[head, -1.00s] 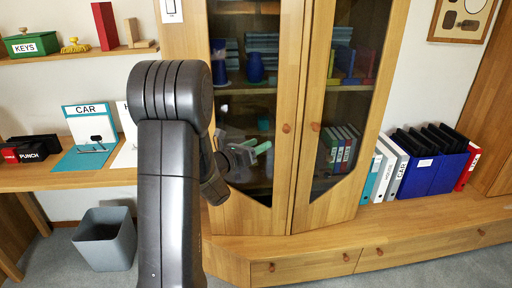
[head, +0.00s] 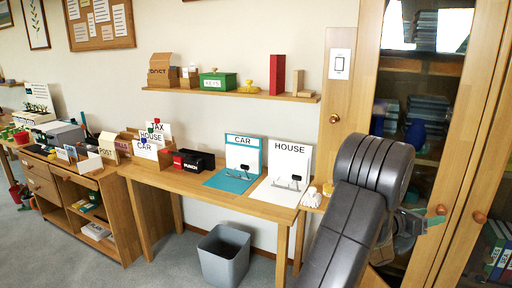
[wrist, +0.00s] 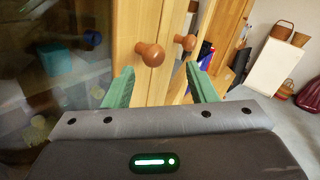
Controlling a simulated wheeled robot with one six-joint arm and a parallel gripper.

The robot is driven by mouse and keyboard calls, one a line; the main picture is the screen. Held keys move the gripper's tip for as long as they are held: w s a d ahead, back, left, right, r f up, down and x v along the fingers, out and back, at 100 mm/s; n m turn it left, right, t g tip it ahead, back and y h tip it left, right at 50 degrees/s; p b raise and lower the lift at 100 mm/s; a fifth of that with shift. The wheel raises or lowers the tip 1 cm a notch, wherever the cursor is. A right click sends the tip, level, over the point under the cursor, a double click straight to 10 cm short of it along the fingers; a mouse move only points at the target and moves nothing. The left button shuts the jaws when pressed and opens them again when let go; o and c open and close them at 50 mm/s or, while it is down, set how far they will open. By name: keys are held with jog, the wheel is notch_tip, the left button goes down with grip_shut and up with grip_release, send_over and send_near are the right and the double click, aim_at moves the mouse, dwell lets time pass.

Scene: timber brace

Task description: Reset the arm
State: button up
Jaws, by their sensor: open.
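My gripper (wrist: 160,88) shows in the wrist view with its two green fingers spread apart and nothing between them. Beyond the fingers are two round wooden knobs (wrist: 152,54) on the cabinet doors. In the head view my dark grey arm rises at the lower right, and my gripper (head: 428,220) is partly hidden behind it, in front of the glass-doored wooden cabinet (head: 455,150). I cannot tell from the views whether a finger touches the cabinet.
A desk (head: 160,178) with CAR and HOUSE boards stands left of my arm. A grey bin (head: 224,258) is on the floor beneath. A wall shelf (head: 225,93) holds a green box (head: 218,81). Open carpet lies at the lower left.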

aim_at(441, 213)
jog(key=shift+w+d, duration=0.15)
jog(key=shift+d, duration=0.8)
jog(key=shift+w+d, duration=0.15)
jog(key=shift+d, duration=0.75)
